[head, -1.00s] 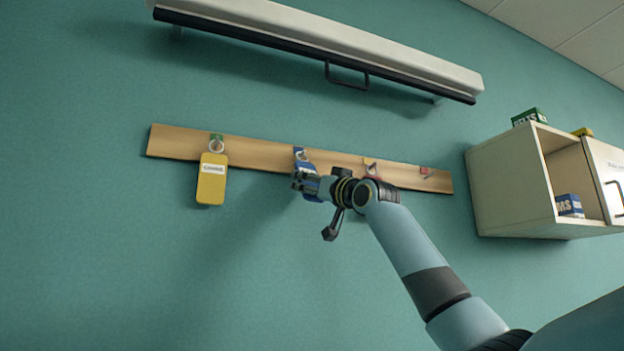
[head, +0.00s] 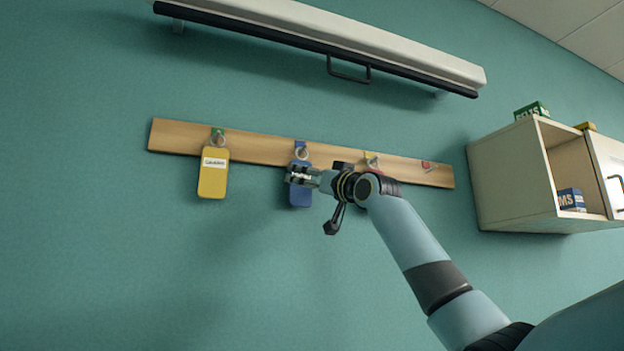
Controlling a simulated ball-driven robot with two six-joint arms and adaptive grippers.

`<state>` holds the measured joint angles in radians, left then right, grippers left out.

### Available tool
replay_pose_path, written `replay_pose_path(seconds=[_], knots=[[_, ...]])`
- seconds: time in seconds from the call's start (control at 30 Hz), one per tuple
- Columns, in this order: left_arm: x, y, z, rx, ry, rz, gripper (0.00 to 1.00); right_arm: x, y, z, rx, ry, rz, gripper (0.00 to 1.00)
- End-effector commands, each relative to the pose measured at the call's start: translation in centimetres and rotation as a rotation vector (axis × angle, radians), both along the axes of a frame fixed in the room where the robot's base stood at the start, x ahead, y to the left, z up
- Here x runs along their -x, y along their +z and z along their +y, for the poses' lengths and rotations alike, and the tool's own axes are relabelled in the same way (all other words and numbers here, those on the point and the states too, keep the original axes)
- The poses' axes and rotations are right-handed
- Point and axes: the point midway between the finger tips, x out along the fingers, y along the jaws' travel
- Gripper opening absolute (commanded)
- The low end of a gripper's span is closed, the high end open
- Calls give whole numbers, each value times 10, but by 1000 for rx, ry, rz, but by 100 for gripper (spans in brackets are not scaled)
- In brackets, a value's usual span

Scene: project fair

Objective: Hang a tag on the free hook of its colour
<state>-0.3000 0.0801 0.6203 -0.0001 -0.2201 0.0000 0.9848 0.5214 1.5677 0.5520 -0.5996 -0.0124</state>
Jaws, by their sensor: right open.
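A wooden hook rail (head: 255,150) runs across the wall. A yellow tag (head: 213,180) with a white label hangs at its green-marked hook (head: 217,134). A blue tag (head: 300,194) hangs upright below the blue-marked hook (head: 300,148). My right gripper (head: 298,175) is open, in front of the blue tag's upper part, and hides some of it. The red-marked hook (head: 428,166) at the right end shows no tag. My left gripper is out of view.
A long white casing with a black bar and handle (head: 348,72) is mounted above the rail. A pale cabinet (head: 510,180) at the right holds a blue box (head: 570,199), with a green box (head: 532,110) on top. The wall below the rail is clear.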

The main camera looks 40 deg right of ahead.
Motion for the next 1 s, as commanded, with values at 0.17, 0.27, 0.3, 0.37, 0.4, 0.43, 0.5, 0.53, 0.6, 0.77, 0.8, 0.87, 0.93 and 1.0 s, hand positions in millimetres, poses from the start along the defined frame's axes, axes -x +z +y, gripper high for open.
replay_pose_path(seconds=[0.17, 0.27, 0.3, 0.37, 0.4, 0.43, 0.5, 0.53, 0.6, 0.77, 0.8, 0.87, 0.93, 1.0], knots=[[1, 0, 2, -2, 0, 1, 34, 3, -2, -1, 1, -1, 1, 84], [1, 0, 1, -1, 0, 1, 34, 13, -6, -2, 3, -3, 1, 84], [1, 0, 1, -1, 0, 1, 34, 19, -9, -2, 6, -4, 2, 84], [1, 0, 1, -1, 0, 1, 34, 31, -14, -1, 7, -2, 2, 84], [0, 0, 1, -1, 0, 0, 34, 39, -17, -2, 9, -6, 2, 84], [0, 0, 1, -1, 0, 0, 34, 47, -20, -3, 10, -6, 2, 84], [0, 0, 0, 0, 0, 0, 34, 63, -27, -2, 11, -4, 3, 84], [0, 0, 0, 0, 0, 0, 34, 69, -30, -3, 11, -7, 4, 84], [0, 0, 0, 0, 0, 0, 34, 82, -35, -2, 11, -4, 4, 84], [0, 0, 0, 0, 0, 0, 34, 101, -42, -4, 6, -6, 2, 84], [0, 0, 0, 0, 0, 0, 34, 104, -43, -3, 5, -5, 2, 84], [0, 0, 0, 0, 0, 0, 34, 108, -44, -3, 4, -3, 1, 84], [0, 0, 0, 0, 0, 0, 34, 110, -45, -2, 2, -1, 1, 84], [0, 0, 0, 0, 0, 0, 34, 111, -45, -2, 2, -1, 1, 84]])
